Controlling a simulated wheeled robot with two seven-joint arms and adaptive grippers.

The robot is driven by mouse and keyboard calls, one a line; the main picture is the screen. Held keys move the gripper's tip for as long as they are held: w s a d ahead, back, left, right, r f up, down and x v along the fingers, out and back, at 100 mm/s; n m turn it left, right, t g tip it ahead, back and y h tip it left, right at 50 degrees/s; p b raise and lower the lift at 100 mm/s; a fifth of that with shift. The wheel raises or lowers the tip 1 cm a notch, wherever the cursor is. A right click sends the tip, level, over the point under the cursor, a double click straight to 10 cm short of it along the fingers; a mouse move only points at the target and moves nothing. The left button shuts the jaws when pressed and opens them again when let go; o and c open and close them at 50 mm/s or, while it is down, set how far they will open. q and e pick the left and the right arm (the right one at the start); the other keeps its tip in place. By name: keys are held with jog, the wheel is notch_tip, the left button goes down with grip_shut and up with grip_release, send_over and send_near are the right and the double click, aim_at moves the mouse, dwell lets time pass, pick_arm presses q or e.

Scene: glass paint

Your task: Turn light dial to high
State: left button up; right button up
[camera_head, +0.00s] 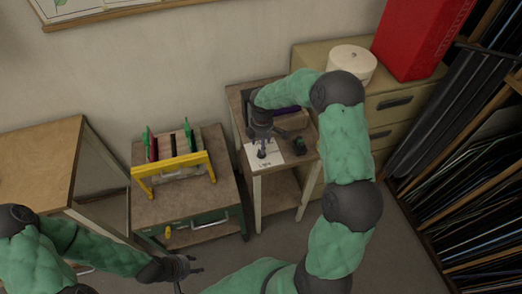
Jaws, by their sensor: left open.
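A white label sheet (276,160) with dark handwriting too small to read lies at the front of a small wooden side table (240,100). My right gripper (262,148) points down over this sheet, and its fingers hide what is under them. I cannot make out the light dial itself or where it points, nor whether the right fingers touch anything. A small dark object (299,145) sits just right of the sheet. My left gripper (195,267) is open and empty at the lower left, over the floor, away from the side table.
A cabinet (190,205) with a yellow-framed rack (178,160) stands left of the side table. A wooden table (40,150) is at far left. Behind right, a drawer cabinet (390,103) bears a white roll (352,62) and a red box (420,35). Shelves fill the right edge.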

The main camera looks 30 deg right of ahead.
jog(key=shift+f, duration=2.55)
grip_shut()
